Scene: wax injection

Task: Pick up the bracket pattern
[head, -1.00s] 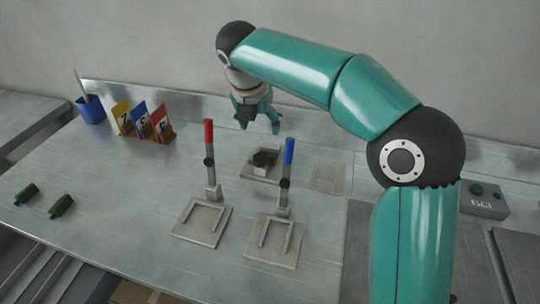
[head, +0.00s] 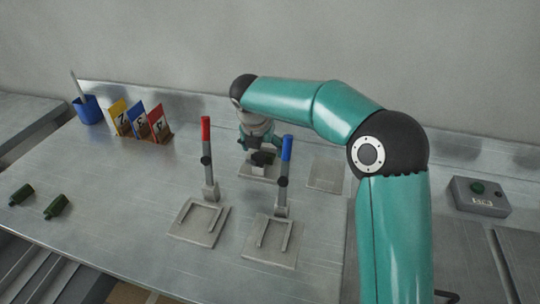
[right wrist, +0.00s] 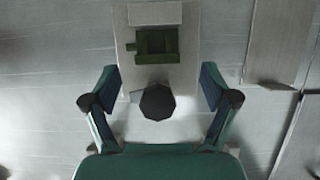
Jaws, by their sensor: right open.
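The dark green bracket pattern (right wrist: 157,45) sits on a pale plate (right wrist: 125,60) in the right wrist view, ahead of my fingertips. In the head view a dark shape on the same plate (head: 250,176) at the back middle is partly covered by my right gripper (head: 260,150). In the right wrist view my right gripper (right wrist: 160,80) is open and empty, its two fingers on either side of the plate. A dark eight-sided knob (right wrist: 157,102) lies between the fingers, nearer me than the bracket pattern. My left gripper is not in view.
Two fixtures with upright levers, one red-tipped (head: 206,130) and one blue-tipped (head: 287,148), stand in front of the plate. A bare square plate (head: 326,175) lies to its right. Two green pieces (head: 56,207), numbered cards (head: 138,120) and a blue cup (head: 90,108) are left.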

